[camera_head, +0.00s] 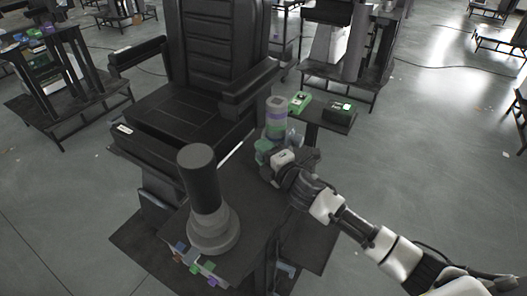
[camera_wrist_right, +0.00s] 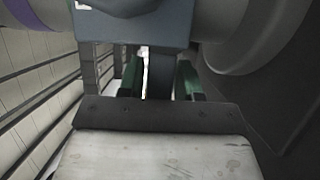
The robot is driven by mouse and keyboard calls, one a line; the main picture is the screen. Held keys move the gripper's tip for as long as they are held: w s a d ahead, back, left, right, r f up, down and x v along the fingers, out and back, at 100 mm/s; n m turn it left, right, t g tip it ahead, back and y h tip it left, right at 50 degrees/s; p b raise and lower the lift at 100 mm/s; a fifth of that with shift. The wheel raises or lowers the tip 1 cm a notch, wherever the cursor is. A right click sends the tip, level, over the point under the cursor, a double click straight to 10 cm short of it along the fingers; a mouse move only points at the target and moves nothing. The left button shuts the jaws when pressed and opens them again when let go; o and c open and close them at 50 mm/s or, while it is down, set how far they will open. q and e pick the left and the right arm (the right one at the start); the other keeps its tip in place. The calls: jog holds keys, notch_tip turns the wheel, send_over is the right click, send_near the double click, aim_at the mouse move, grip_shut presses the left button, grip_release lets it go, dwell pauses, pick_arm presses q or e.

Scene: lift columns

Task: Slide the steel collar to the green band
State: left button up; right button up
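A banded column (camera_head: 276,103) stands on the far part of the dark table, beside the chair. My right gripper (camera_head: 270,158) is at the column's lower part. In the right wrist view its green-padded fingers (camera_wrist_right: 160,82) stand apart on either side of a dark bar, below a blue-grey block (camera_wrist_right: 133,27). Contact with the bar is unclear. My left gripper is out of view.
A dark cylinder on a stepped grey base (camera_head: 213,231) stands on the table's near end. Small coloured blocks (camera_head: 194,265) line the near edge. A black chair (camera_head: 207,85) is behind. A side stand holds a green box (camera_head: 299,101) and a dark device (camera_head: 340,115).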

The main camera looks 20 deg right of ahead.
grip_shut()
notch_tip(320, 180, up, 4)
jog(key=p, duration=0.4)
jog(key=shift+r, duration=0.25)
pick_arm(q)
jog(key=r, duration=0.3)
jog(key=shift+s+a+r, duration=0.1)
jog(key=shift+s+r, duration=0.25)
pick_arm(e)
jog(key=shift+f, duration=0.1)
jog(key=shift+o, duration=1.9)
grip_release()
jog(key=shift+f, duration=0.15)
pick_arm(q)
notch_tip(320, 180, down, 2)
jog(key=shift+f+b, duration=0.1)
jog(key=shift+b, duration=1.15)
pick_arm(e)
jog(key=v, duration=1.1)
jog(key=shift+w, duration=0.1)
